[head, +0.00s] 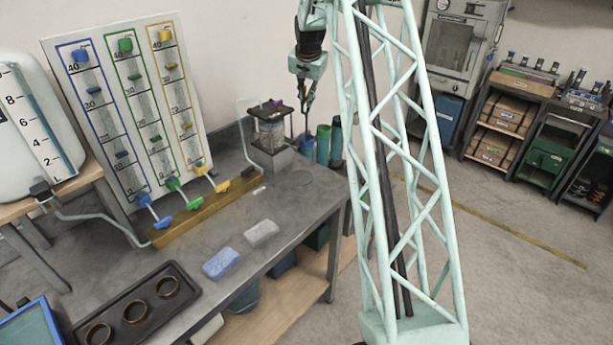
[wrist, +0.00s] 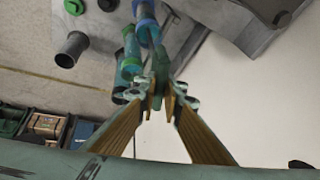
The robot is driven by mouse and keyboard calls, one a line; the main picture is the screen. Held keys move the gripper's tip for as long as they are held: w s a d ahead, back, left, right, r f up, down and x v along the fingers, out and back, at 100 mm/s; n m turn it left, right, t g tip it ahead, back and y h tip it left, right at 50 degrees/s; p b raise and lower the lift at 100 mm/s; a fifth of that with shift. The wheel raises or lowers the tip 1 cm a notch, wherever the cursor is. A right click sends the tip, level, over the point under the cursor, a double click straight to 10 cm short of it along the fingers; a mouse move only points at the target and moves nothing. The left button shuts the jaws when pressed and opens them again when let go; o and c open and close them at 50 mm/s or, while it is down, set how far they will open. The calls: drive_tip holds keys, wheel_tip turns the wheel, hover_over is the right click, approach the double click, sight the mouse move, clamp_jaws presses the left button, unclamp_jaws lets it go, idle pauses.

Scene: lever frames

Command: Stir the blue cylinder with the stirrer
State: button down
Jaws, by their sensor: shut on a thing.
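In the head view my gripper (head: 308,98) hangs pointing down above the far end of the bench. In the wrist view my gripper (wrist: 161,92) is shut on a slim green-grey stick, which appears to be the stirrer (wrist: 161,62). In the head view a thin dark shaft hangs below the fingers. A blue-rimmed cylinder (wrist: 148,28) lies just beyond the fingertips in the wrist view. In the head view a bluish cylinder (head: 306,148) stands below my gripper. I cannot tell whether the stirrer's lower end is inside it.
A green-rimmed cylinder (wrist: 130,68) is close beside the fingers. A dark cylinder (wrist: 72,48) stands farther left. In the head view a clear-walled apparatus (head: 270,132) stands left of my gripper on the bench (head: 300,205). A gauge board (head: 128,110) stands behind the bench.

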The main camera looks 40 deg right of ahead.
sight(307, 113)
drive_tip(key=shift+f, duration=0.75)
drive_tip(key=shift+f+b, duration=1.9)
drive_tip(key=shift+f, duration=1.35)
drive_tip(key=shift+r, duration=0.2)
drive_tip(key=shift+r+p, duration=1.65)
drive_tip(key=shift+r, duration=2.05)
drive_tip(key=shift+r+p, duration=1.55)
drive_tip(key=shift+r, duration=1.75)
